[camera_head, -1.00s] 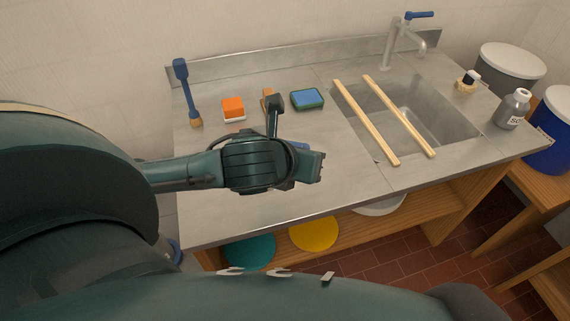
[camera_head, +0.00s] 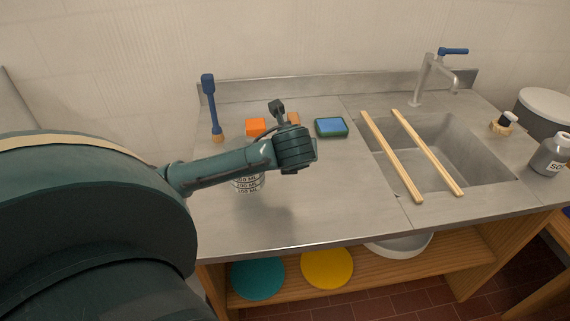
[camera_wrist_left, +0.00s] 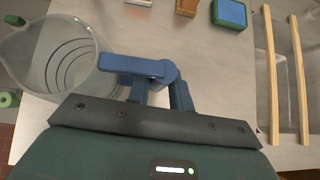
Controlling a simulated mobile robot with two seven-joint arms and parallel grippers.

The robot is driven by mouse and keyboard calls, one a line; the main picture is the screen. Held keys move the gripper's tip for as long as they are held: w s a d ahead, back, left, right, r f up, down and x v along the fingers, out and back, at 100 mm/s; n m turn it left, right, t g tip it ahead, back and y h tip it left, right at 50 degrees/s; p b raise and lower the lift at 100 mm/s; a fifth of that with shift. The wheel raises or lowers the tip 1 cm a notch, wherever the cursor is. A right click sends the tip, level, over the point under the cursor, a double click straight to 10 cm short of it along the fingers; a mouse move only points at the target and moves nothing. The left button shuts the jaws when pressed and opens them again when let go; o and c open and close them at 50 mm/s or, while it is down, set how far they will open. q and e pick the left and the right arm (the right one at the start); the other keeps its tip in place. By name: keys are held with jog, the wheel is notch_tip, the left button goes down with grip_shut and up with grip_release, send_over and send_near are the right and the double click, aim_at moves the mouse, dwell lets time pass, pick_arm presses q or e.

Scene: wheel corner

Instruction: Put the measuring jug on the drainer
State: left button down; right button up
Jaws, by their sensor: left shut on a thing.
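The clear measuring jug (camera_head: 247,184), with dark volume markings, shows partly below my left forearm in the head view. In the left wrist view the jug (camera_wrist_left: 68,58) fills the upper left, its spout pointing left. My left gripper (camera_head: 294,150) is over the counter's left part, its fingertips hidden in the head view. In the wrist view the gripper (camera_wrist_left: 152,85) is shut on the jug at its right side, by the blue parts there. I cannot tell whether the jug touches the counter. Two wooden slats (camera_head: 428,153), apparently the drainer, lie across the sink. My right gripper is out of view.
A blue-handled brush (camera_head: 212,108), an orange block (camera_head: 256,127) and a blue-and-green sponge (camera_head: 331,127) stand along the counter's back. The tap (camera_head: 425,78) rises behind the sink (camera_head: 470,150). A grey soap bottle (camera_head: 549,155) is at right. The counter's front middle is clear.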

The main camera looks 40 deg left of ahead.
pick_arm(q)
notch_tip(320, 180, down, 4)
jog(key=shift+r, duration=0.1)
jog(key=c, duration=1.3)
grip_release()
jog(key=shift+o, duration=0.2)
